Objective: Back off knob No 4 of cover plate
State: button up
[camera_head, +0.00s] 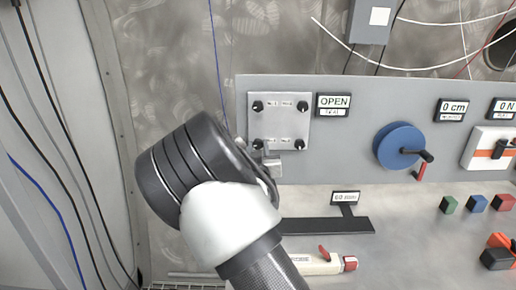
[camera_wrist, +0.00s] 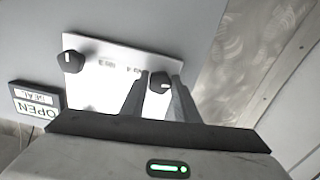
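The cover plate (camera_head: 280,122) is a pale square plate on the grey panel, with a dark knob near each corner. In the wrist view the plate (camera_wrist: 105,85) appears turned over. Knob No 4 (camera_wrist: 160,82) is the dark knob beside the "No 4" marking; it is the lower-left knob (camera_head: 257,144) in the head view. My gripper (camera_wrist: 160,78) has its two fingers apart, one on each side of knob No 4. I cannot tell whether they touch it. In the head view my gripper (camera_head: 272,163) is at the plate's lower edge, partly hidden by my wrist.
Another knob (camera_wrist: 70,62), by the "No 3" marking, sits to the left in the wrist view. An OPEN sign (camera_head: 333,106) stands right of the plate. A blue wheel with a handle (camera_head: 400,147) is farther right. A white tool (camera_head: 318,264) lies on the bench below.

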jog(key=c, duration=0.4)
jog(key=n+b, duration=0.2)
jog(key=n, duration=0.1)
jog(key=shift+f, duration=0.1)
jog(key=n+b, duration=0.1)
jog(key=n, duration=0.3)
jog(key=shift+b, duration=0.35)
jog(key=n, duration=0.5)
jog(key=shift+b, duration=0.3)
jog(key=shift+n, duration=1.9)
